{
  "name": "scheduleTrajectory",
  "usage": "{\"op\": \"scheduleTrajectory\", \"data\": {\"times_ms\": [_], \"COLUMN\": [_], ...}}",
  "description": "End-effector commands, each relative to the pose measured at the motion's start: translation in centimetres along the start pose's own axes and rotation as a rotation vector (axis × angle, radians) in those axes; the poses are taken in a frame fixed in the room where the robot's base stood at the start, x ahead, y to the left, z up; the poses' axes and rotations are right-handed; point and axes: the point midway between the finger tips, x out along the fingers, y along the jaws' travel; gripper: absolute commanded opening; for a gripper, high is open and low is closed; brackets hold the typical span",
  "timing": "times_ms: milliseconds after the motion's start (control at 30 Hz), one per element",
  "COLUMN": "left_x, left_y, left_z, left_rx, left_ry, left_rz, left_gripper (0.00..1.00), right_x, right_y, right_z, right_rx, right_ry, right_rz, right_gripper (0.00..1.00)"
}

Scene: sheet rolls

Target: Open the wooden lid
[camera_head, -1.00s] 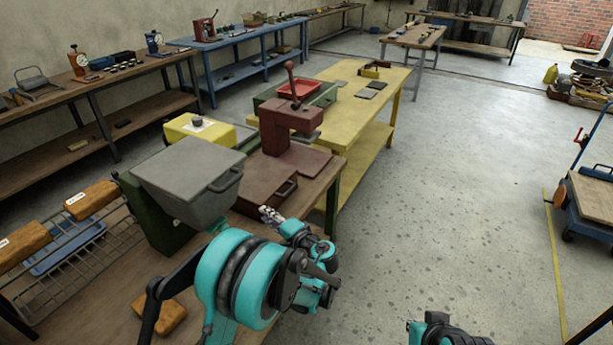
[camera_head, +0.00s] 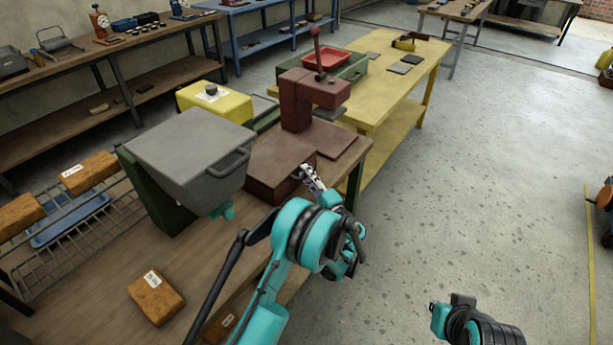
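No plainly wooden lid shows. A grey metal bin with a flat, closed top (camera_head: 190,145) and a bar handle (camera_head: 230,165) stands on the wooden bench. Right of it is a red-brown press (camera_head: 297,105) with a box-like base (camera_head: 270,180) whose front faces me. My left gripper (camera_head: 312,178) is small, with pale, dark-marked fingers, at the front of this base. It overlaps the spot of the front handle, and I cannot tell contact or finger opening.
A wire rack (camera_head: 90,225) with brown blocks is at the left. A loose brown block (camera_head: 155,297) lies on the bench (camera_head: 105,300). A yellow box (camera_head: 215,103) stands behind the grey bin. A yellow table (camera_head: 385,90) stands beyond the press.

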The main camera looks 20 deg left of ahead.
Motion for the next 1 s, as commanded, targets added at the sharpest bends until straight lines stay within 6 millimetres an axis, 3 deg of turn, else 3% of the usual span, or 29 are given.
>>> {"op": "scheduleTrajectory", "data": {"times_ms": [300,333,400,767,1000], "left_x": [0.6,0.6,0.5,0.6,1.3], "left_y": [-0.1,-0.1,-0.1,-0.5,-3.2], "left_z": [0.0,0.0,0.0,0.0,0.3], "left_rx": [0.0,0.0,0.0,-0.005,-0.041], "left_ry": [0.001,0.001,0.001,0.001,0.001], "left_rz": [0.0,0.0,0.0,0.012,0.099], "left_gripper": [0.2,0.18,0.0,0.0,0.0], "right_x": [0.1,0.1,0.1,-0.3,-2.4], "right_y": [0.0,0.0,0.0,0.0,0.0], "right_z": [0.1,0.1,0.1,-0.2,-1.7], "right_rx": [0.0,0.0,0.0,0.0,0.0], "right_ry": [0.0,0.0,0.0,0.0,0.0], "right_rz": [0.0,0.0,0.0,0.0,0.0], "right_gripper": [0.0,0.0,0.0,0.0,0.0]}}
